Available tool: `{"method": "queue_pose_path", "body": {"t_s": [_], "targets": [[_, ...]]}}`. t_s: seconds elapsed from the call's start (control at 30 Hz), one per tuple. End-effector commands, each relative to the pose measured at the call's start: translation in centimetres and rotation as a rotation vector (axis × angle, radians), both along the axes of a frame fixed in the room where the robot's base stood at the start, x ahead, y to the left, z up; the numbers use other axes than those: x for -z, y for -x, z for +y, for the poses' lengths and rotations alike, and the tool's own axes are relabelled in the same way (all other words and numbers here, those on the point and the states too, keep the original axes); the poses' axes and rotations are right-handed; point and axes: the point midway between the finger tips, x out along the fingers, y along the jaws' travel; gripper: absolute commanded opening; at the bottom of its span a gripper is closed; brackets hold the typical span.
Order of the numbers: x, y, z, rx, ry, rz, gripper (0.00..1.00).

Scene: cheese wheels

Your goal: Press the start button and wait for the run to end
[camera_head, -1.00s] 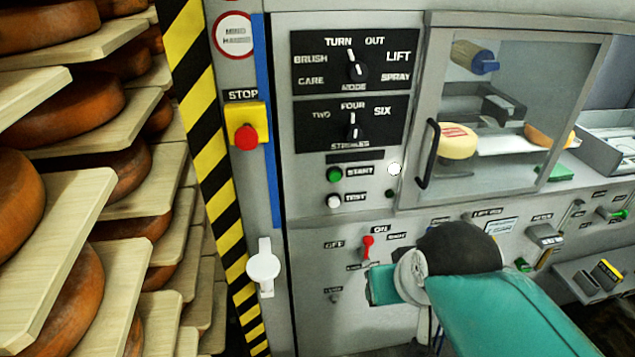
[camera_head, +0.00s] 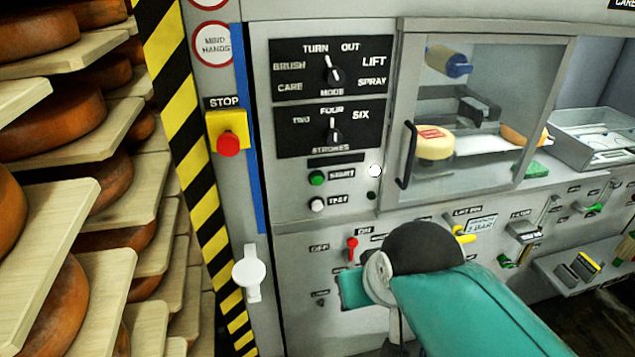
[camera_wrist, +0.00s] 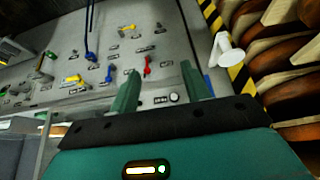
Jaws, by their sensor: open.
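The green start button (camera_head: 317,179) is on the grey machine panel, just above the white test button (camera_head: 317,204). A round white lamp (camera_head: 375,171) is to its right. In the head view my gripper shows only as a teal piece (camera_head: 352,289) below the buttons, near the red switch (camera_head: 352,245); my wrist hides part of it. In the wrist view, which is upside down, my gripper (camera_wrist: 161,72) is open and empty. A white button (camera_wrist: 174,97) shows between its fingers. I cannot make out the green start button there.
The red stop button (camera_head: 228,144) is left of the panel. A white knob (camera_head: 249,272) sticks out below it. A door with a black handle (camera_head: 406,155) covers a cheese wheel (camera_head: 434,144). Shelves of cheese (camera_head: 60,200) stand at the left.

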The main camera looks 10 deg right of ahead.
Motion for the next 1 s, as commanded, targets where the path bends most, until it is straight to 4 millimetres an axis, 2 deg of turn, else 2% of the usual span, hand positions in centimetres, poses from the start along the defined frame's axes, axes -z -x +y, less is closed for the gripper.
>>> {"method": "queue_pose_path", "body": {"t_s": [0.03,0.2,0.23,1.0], "targets": [[0.00,0.00,0.00,0.000,0.000,0.000,0.36],[0.00,0.00,0.00,0.000,0.000,0.000,0.03],[0.00,0.00,0.00,0.000,0.000,0.000,0.00],[-0.01,0.00,0.00,0.000,0.000,0.000,0.00]]}}
